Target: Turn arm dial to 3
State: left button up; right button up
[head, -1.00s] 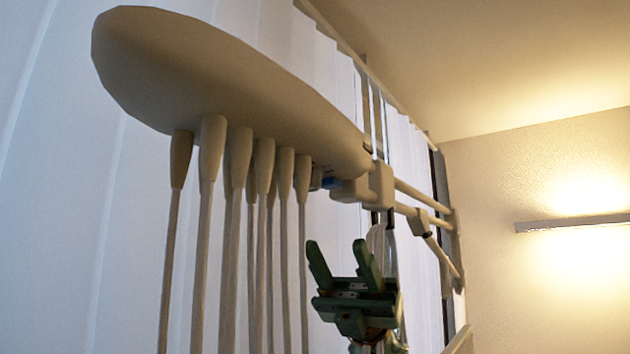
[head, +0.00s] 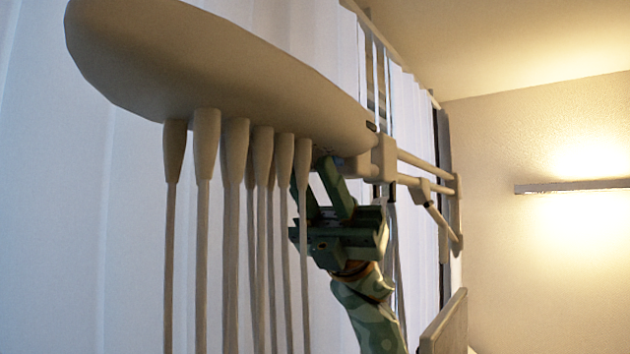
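A large beige rounded unit (head: 215,60) hangs at the upper left on a wall arm (head: 410,165). Several cables with thick plugs (head: 207,150) hang down from its underside. My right gripper (head: 318,178) is green, points up, and is just below the unit's right end, behind the rightmost cables. Its two fingers are apart, with nothing visible between them. The fingertips reach close to the unit's underside; I cannot tell whether they touch it. No numbered dial can be made out; the area by the fingertips is partly hidden. My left gripper is not in view.
A white pleated curtain (head: 60,200) fills the left and back. A lit wall lamp (head: 575,186) is on the right wall. A beige panel edge (head: 445,325) stands at the lower right. The hanging cables are close to my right gripper.

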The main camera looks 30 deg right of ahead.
jog(key=m+t+y+b, duration=0.1)
jog(key=t, duration=0.2)
jog(key=m+t+y+b, duration=0.1)
jog(key=m+t, duration=0.1)
jog(key=t, duration=0.1)
jog(key=shift+s+t+y, duration=0.15)
jog(key=shift+t+y, duration=0.15)
jog(key=o, duration=1)
jog(key=b+v, duration=0.6)
jog(key=v, duration=0.6)
